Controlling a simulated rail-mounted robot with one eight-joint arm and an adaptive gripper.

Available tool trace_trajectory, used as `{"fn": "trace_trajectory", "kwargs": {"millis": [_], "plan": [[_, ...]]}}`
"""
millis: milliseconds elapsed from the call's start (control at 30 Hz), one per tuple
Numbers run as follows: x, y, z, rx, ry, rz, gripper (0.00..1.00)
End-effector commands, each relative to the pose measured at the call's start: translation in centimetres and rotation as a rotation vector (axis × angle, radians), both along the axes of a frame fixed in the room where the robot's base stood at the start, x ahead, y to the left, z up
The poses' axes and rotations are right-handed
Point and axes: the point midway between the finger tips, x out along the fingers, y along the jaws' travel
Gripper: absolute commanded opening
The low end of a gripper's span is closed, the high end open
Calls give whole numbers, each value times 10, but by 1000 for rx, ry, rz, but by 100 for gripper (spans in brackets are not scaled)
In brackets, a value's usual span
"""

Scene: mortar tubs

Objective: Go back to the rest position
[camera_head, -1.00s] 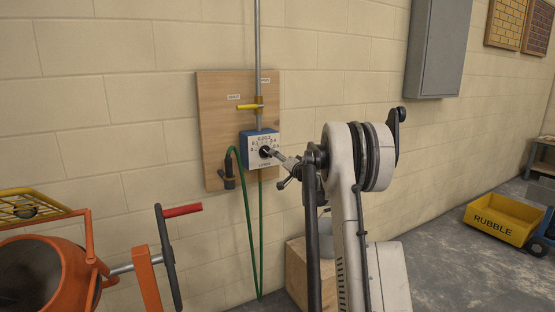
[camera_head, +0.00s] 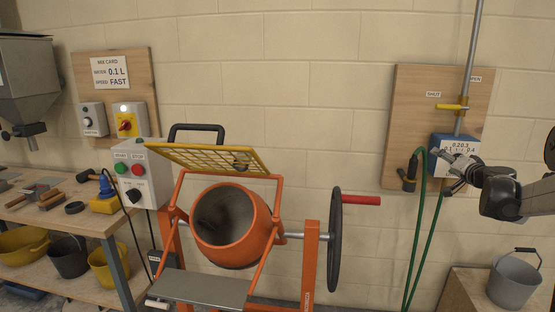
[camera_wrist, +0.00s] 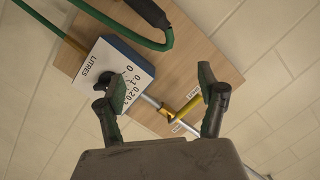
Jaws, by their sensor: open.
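My gripper (camera_head: 458,172) is at the right of the head view, in front of the blue and white water dial box (camera_head: 455,151). Its fingers are apart and nothing is between them. In the wrist view my gripper (camera_wrist: 163,100) shows two spread fingertips, with the dial box (camera_wrist: 121,77) behind the left one. The box's face reads LITRES with numbers around a dark knob, partly hidden by that finger. The yellow valve lever (camera_wrist: 187,108) shows between the fingers, beyond them. In the head view the lever (camera_head: 449,107) lies level, pointing left toward the SHUT label.
An orange mixer drum (camera_head: 232,222) with a yellow grid stands in the middle. A control box (camera_head: 136,178) and a bench (camera_head: 85,222) with tools are at the left. A grey bucket (camera_head: 513,282) stands on a wooden block at the right. A green hose (camera_head: 427,237) hangs below the board.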

Motion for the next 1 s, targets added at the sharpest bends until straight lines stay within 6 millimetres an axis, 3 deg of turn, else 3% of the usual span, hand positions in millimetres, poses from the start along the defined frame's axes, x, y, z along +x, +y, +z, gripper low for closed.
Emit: {"fn": "trace_trajectory", "kwargs": {"millis": [33,100,267,500,700,1000], "plan": [[-5,27,8,-11,22,29,71],[-12,59,15,-28,57,64,71],[-36,131,27,-68,137,143,71],[-89,227,33,-134,260,246,71],[-146,294,27,-196,364,318,71],[-245,369,2,-303,518,395,71]]}}
